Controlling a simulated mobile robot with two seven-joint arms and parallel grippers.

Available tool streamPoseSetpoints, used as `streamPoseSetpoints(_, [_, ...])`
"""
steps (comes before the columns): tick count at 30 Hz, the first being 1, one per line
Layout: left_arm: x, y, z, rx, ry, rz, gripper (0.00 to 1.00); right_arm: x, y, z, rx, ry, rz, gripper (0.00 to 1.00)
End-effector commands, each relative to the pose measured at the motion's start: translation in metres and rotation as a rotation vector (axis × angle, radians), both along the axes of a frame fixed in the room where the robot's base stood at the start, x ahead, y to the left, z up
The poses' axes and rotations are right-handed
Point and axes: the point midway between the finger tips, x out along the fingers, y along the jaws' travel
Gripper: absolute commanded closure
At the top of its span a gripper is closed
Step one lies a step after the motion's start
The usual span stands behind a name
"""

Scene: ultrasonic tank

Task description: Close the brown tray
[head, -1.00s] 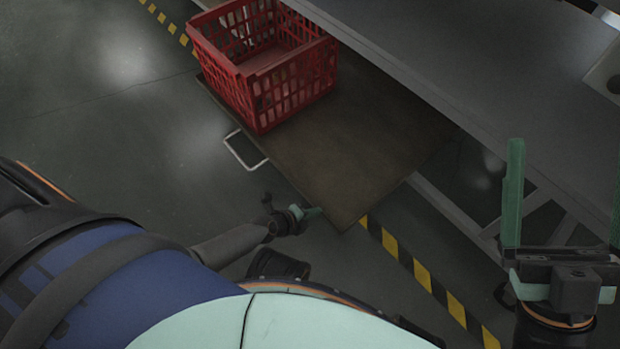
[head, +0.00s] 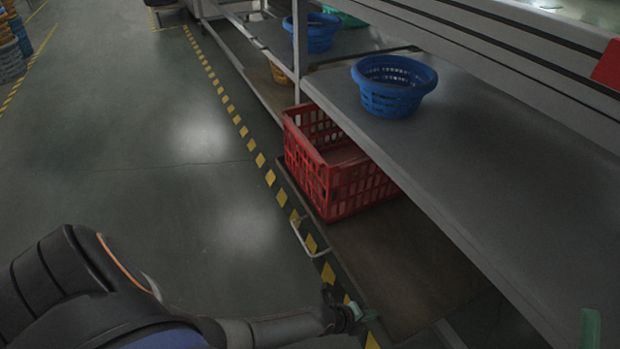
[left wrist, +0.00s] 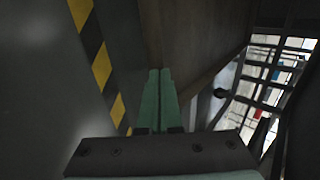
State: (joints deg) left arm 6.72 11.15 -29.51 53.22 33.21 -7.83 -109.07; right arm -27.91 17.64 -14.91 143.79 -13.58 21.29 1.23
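The brown tray (head: 415,265) is a flat brown board low under the grey shelf, sticking out past the shelf's front edge. A pale wire handle (head: 300,238) is on its outer side. A red crate (head: 335,180) stands on its far part. My left gripper (head: 360,312) is low beside the tray's near outer edge. In the left wrist view its green fingers (left wrist: 160,98) are together with nothing seen between them, close to the brown surface (left wrist: 190,35); contact is unclear. Only a green fingertip of my right gripper (head: 590,328) shows at the bottom right.
A blue basket (head: 392,88) stands on the grey shelf (head: 480,150) above the tray. Another blue basket (head: 312,33) is farther back. A yellow-black floor stripe (head: 235,115) runs along the shelves. The floor to the left is open.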

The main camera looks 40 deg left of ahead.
Motion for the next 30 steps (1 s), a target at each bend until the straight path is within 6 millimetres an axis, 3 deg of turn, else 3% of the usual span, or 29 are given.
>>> streamPoseSetpoints(6, [0.031, -0.017, -0.002, -0.002, 0.003, -0.005, 1.0, 0.0, 0.002, -0.01, -0.008, 0.003, -0.001, 0.0])
streamPoseSetpoints(15, [0.058, -0.044, -0.005, -0.019, 0.018, -0.014, 1.0, 0.0, 0.002, -0.012, -0.006, 0.006, -0.003, 0.0])
streamPoseSetpoints(22, [0.077, -0.044, -0.001, -0.011, 0.007, -0.009, 1.0, 0.0, 0.002, -0.011, 0.0, 0.006, -0.005, 0.0])
streamPoseSetpoints(30, [0.085, -0.037, 0.001, 0.0, 0.0, -0.001, 1.0, 0.001, 0.001, -0.012, -0.002, 0.007, -0.006, 0.0])
